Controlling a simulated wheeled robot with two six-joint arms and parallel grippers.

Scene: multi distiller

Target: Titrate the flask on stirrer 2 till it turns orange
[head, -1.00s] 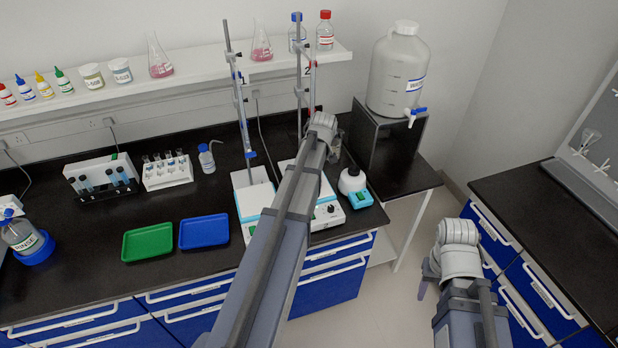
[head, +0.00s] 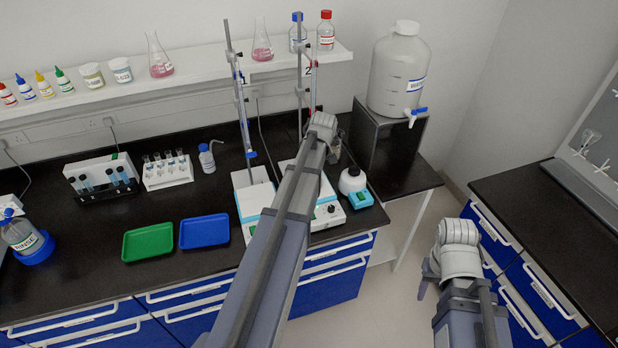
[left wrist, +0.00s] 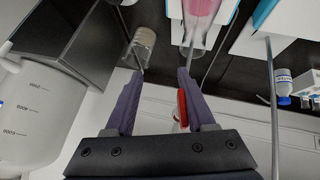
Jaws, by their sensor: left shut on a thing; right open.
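Stirrer 2 (head: 327,213) is a white unit right of stirrer 1, partly hidden by my left arm. The flask is hidden in the head view. In the left wrist view, which is upside down, a flask with pink liquid (left wrist: 202,8) stands at the top on a white surface. My left gripper (left wrist: 158,72) is beside the burette, below the flask in that picture. My right gripper (head: 424,284) is open and empty, away from the bench.
Burette stand 1 (head: 240,110) stands left of my left arm. A glass beaker (left wrist: 143,45) is near the left finger. A large water carboy (head: 397,75) stands on a black box at right. Green (head: 148,242) and blue (head: 204,231) trays lie at the front.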

